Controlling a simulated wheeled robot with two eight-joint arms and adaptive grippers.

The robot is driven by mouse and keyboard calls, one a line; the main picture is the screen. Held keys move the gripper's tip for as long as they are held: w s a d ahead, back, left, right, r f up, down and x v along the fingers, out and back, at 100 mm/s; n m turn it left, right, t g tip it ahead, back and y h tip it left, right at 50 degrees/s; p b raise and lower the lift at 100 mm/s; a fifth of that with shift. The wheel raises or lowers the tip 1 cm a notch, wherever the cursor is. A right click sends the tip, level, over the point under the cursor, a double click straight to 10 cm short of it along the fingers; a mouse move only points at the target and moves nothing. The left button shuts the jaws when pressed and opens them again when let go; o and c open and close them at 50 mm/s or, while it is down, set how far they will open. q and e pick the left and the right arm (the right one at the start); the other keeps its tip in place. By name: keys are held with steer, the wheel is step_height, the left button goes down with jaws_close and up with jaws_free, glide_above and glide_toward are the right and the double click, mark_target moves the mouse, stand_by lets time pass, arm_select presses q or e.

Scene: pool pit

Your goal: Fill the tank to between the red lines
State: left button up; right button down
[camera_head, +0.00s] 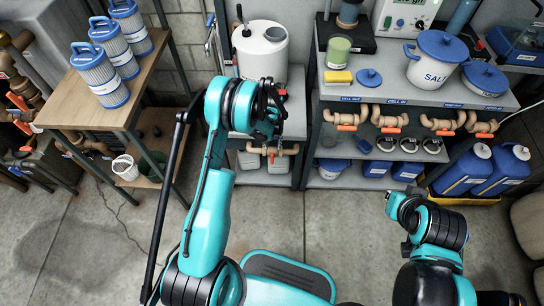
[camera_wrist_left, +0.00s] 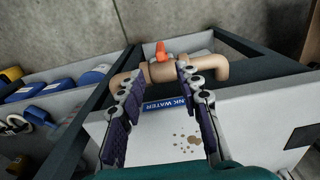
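The white tank (camera_head: 262,52) stands on the narrow bench at the back, with a dark cap and a black handle on top. I cannot make out red lines on it. A tan pipe valve with an orange handle (camera_head: 272,151) sits below that bench's front edge. It also shows in the left wrist view (camera_wrist_left: 163,70), beyond the fingertips. My left gripper (camera_head: 270,128) is in front of the tank, near the valve. In the wrist view its fingers (camera_wrist_left: 158,82) are apart with nothing between them. A blue label ending "NK WATER" (camera_wrist_left: 165,105) shows between them.
At right, a shelf unit (camera_head: 345,92) carries a salt pot (camera_head: 437,60) above several orange-handled valves. At left, a wooden table (camera_head: 75,98) holds filter cartridges (camera_head: 100,75). The floor in front is clear.

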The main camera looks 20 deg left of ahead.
mark_target(272, 154)
arm_select(q)
step_height(272, 154, down, 10)
steer(key=b, duration=0.3)
steer(key=shift+s+r, duration=0.1)
steer(key=shift+r, duration=0.1)
jaws_close()
